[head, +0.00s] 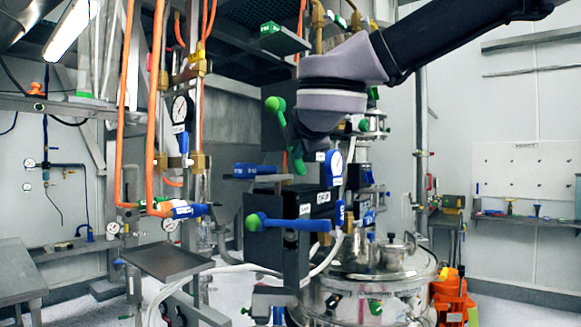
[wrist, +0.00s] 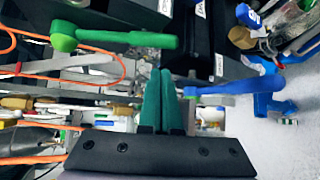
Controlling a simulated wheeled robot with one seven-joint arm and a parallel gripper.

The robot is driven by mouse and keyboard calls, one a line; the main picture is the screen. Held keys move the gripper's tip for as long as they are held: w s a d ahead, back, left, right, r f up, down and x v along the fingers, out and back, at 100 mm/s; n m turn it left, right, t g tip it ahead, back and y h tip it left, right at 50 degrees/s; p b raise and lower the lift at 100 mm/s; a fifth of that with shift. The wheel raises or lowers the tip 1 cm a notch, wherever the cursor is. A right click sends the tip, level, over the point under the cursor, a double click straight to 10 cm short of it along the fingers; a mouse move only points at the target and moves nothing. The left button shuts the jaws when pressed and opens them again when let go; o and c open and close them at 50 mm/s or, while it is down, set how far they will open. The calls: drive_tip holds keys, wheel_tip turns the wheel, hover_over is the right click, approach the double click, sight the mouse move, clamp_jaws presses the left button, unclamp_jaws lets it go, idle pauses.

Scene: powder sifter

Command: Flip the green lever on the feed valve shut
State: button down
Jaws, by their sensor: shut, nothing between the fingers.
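In the head view the green lever (head: 275,104) shows its round green end at the upper left of my wrist. The fingertips appear just below the lever's free end in the picture. I cannot tell whether they touch it.
A blue lever (head: 295,224) with a green end stands below on a dark block. Orange hoses (head: 154,90) and a pressure gauge (head: 181,108) are at the left. A steel vessel (head: 400,265) stands below right. A flat dark tray (head: 165,262) is at lower left.

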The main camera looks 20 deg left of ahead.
drive_tip(key=x, duration=1)
drive_tip(key=shift+d, duration=0.1)
idle(0.4)
